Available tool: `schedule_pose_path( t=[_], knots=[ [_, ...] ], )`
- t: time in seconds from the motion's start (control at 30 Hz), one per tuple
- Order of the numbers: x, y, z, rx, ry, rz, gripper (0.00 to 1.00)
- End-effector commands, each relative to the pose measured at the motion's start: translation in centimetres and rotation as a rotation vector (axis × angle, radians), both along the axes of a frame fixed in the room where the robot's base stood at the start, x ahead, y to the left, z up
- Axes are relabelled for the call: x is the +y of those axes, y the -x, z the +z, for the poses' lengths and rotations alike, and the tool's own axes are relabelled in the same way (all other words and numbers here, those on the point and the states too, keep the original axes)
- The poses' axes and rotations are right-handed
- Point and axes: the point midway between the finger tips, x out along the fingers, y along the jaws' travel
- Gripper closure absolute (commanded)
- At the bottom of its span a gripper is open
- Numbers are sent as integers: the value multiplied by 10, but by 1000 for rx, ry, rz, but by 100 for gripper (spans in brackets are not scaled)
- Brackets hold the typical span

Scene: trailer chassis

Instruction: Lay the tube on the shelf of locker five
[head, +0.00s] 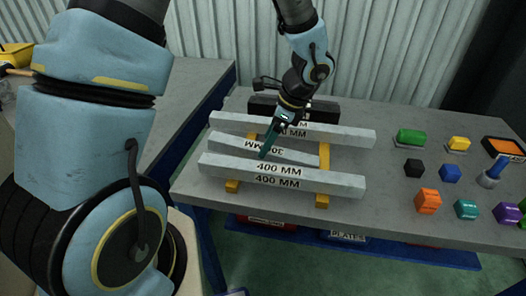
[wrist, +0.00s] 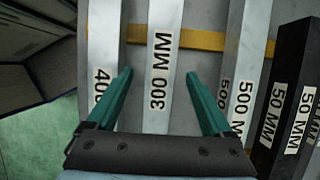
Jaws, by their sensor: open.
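Three grey square tubes lie side by side on yellow supports on the workbench. The front one is marked 400 MM (head: 225,166), the middle one 300 MM (head: 228,146) and the back one 500 MM (head: 350,136). My gripper (head: 265,150) is open over the middle tube. In the wrist view the two green fingers of my gripper (wrist: 158,75) stand either side of the 300 MM tube (wrist: 159,75), apart from its sides. I cannot tell how deep the fingertips reach. No locker marked five can be made out.
The workbench (head: 385,205) carries coloured blocks at the right, including a green one (head: 411,137) and an orange one (head: 427,201). Dark 50 MM pieces (head: 325,109) lie behind the tubes. Dark boxy units (wrist: 30,70) show at the left of the wrist view.

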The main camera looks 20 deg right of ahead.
Motion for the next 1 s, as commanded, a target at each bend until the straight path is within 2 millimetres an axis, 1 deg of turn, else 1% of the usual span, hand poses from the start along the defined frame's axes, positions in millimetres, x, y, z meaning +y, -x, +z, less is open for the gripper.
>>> schedule_pose_path(
  t=[0.1,0.2,0.3,0.5,1.0],
  knots=[
    [7,-4,-16,3,-3,0,15],
    [11,-6,-26,1,-2,0,15],
    [12,-6,-31,2,-1,0,15],
    [12,-7,-31,1,0,0,15],
    [12,-7,-31,1,0,0,71]
  ],
)
